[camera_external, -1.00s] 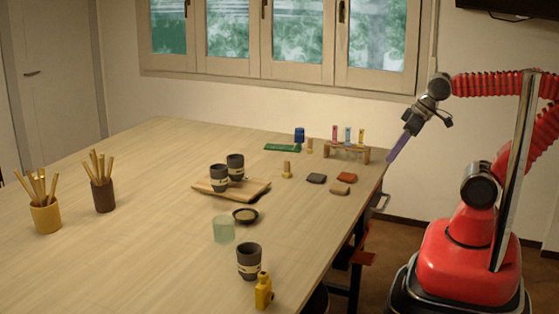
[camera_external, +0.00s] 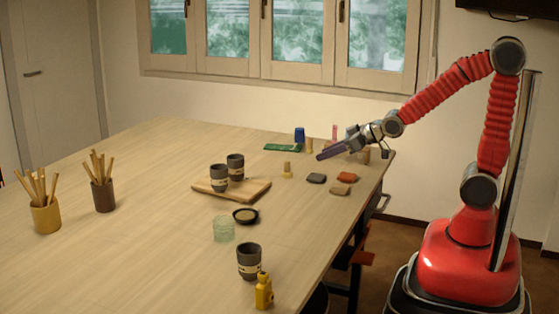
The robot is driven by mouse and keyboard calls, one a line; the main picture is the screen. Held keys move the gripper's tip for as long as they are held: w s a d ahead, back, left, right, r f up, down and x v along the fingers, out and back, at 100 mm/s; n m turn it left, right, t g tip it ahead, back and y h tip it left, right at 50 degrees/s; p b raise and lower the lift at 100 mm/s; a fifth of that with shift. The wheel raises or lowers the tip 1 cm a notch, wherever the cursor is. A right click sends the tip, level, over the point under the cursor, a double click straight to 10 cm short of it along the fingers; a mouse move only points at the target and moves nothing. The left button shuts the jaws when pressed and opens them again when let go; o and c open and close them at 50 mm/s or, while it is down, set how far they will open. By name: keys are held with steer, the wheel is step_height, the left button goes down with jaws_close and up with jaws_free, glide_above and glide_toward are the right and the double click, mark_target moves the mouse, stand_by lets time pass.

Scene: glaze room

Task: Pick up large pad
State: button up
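Three small flat pads lie near the table's right edge: a dark grey pad (camera_external: 316,178), an orange-red pad (camera_external: 347,177) and a tan pad (camera_external: 340,190). They look close in size, and I cannot tell which one is the large pad. My gripper (camera_external: 322,156) points left and slightly down over the table, above and behind the dark grey pad in the picture, apart from the pads.
My arm covers most of the test-tube rack; a pink tube (camera_external: 335,132) shows. Cups sit on a wooden board (camera_external: 250,191). The table's left middle is clear.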

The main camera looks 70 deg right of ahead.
steer(key=t, duration=0.2)
glide_toward(285, 162)
steer(key=shift+s+d+f, duration=0.1)
steer(key=shift+s+d, duration=0.15)
steer(key=shift+s, duration=0.45)
steer(key=shift+w+f+t, duration=0.1)
steer(key=shift+w+t, duration=0.3)
steer(key=shift+w, duration=0.05)
steer(key=shift+x, duration=4.3)
steer(key=shift+f+x, duration=0.2)
steer(key=shift+x, duration=2.45)
steer(key=shift+s+d, duration=0.1)
